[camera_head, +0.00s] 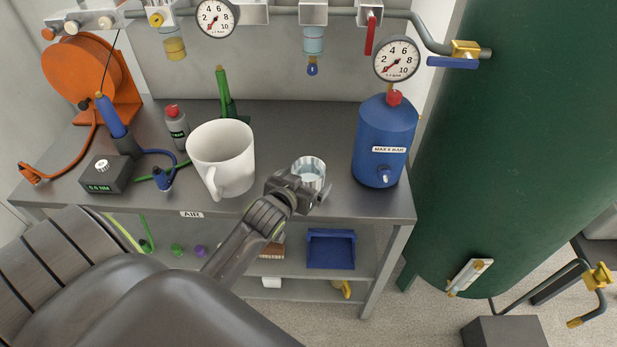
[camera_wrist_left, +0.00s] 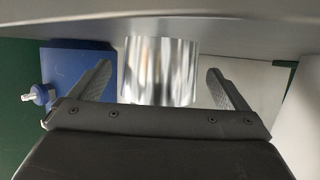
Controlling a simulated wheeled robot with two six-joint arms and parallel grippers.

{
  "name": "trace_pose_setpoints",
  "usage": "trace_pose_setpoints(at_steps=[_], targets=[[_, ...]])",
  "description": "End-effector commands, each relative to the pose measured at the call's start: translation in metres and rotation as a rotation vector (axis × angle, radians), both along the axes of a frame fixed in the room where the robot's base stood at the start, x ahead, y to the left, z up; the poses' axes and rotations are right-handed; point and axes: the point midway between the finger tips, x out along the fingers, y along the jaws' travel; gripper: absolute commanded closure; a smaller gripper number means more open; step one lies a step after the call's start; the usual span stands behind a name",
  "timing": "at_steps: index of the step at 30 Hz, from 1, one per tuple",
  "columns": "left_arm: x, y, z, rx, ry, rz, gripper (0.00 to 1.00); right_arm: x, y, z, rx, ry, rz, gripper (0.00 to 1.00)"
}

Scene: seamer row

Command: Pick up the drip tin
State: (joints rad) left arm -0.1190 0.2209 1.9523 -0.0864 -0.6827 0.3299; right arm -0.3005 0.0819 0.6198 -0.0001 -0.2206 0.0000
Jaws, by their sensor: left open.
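The drip tin (camera_head: 312,169) is a small shiny metal can, open at the top, standing on the grey bench top near its front edge. My left gripper (camera_head: 308,194) is at the near side of the tin. In the left wrist view the tin (camera_wrist_left: 161,70) shows between the two spread fingers of my left gripper (camera_wrist_left: 160,85). The fingers lie on either side of it with a gap at each side. The tin's lower front is partly hidden by the gripper in the head view. My right gripper is not in view.
A large white mug (camera_head: 221,152) stands left of the tin. A blue tank (camera_head: 384,140) with a gauge stands to its right. A grey control box (camera_head: 107,174) and orange hose reel (camera_head: 88,75) are further left. A big green vessel (camera_head: 520,140) stands right of the bench (camera_head: 330,205).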

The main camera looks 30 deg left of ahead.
Motion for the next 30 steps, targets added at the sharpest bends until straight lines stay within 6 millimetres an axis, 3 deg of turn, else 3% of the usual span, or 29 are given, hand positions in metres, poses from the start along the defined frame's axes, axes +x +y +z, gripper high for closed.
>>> trace_pose_setpoints(at_steps=[7,17,27,30], targets=[[0.025,0.004,-0.012,0.001,-0.001,0.000,0.03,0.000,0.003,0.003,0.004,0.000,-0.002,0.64],[0.029,0.005,-0.014,0.000,-0.001,0.000,0.03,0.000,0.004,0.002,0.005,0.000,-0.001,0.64],[0.029,0.005,-0.014,0.000,0.000,0.000,0.47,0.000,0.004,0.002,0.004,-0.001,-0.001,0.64],[0.029,0.005,-0.014,0.000,-0.002,-0.001,0.56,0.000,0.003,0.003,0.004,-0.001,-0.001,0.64]])
